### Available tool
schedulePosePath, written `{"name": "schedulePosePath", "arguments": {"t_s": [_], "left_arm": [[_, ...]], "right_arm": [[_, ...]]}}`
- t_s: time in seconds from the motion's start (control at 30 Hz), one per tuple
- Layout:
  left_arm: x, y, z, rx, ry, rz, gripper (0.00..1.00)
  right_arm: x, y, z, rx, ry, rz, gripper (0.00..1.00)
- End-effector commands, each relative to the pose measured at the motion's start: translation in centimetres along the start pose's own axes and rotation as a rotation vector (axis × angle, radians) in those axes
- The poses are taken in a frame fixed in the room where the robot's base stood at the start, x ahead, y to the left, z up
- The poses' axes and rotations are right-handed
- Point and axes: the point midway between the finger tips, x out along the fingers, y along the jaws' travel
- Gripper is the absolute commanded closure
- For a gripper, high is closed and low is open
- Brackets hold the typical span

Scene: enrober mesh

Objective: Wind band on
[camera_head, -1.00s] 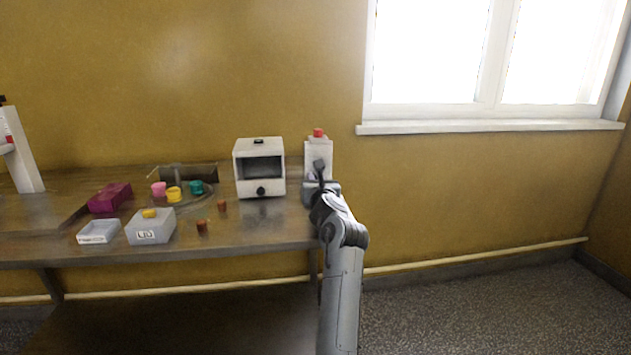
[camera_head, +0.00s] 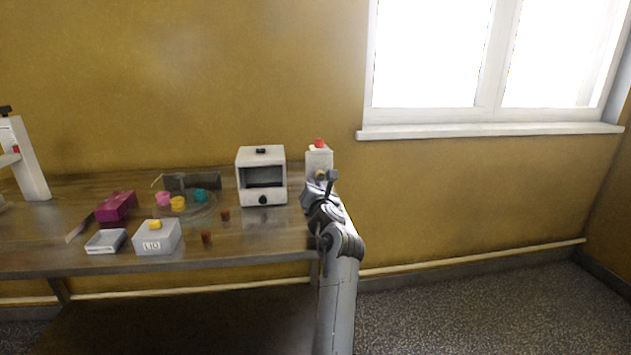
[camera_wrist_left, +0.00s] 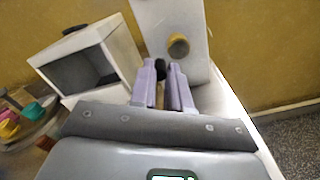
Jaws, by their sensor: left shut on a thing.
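A white upright box (camera_head: 318,158) with a red button (camera_head: 319,143) on top stands at the right end of the table. A round brass-coloured hub (camera_wrist_left: 178,46) sits on its front face in the left wrist view. My left gripper (camera_wrist_left: 168,72) is in front of this face, just below the hub. Its two pale purple fingers are close together, shut on a small dark handle (camera_wrist_left: 160,68) that shows between and beside the tips. The fingers hide most of the handle, and I cannot see how it joins the hub. My right gripper is not in view.
A white box with a dark window and black knob (camera_head: 262,200) stands just left. Further left are pink, yellow and teal cups (camera_head: 200,195) on a round plate, brown pieces (camera_head: 225,214), a lidded box (camera_head: 157,240), a tray (camera_head: 106,241) and a magenta block (camera_head: 116,205).

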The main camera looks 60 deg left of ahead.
Motion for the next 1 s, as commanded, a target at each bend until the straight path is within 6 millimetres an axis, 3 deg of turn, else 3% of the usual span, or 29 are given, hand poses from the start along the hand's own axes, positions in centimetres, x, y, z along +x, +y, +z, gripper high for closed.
{"name": "schedulePosePath", "arguments": {"t_s": [0.03,1.0], "left_arm": [[0.0,0.3,0.6,0.045,0.001,-0.001,1.00],[0.0,1.0,3.0,0.969,0.003,-0.002,1.00]], "right_arm": [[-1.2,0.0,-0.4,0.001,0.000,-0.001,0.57],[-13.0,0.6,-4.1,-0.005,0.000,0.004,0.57]]}}
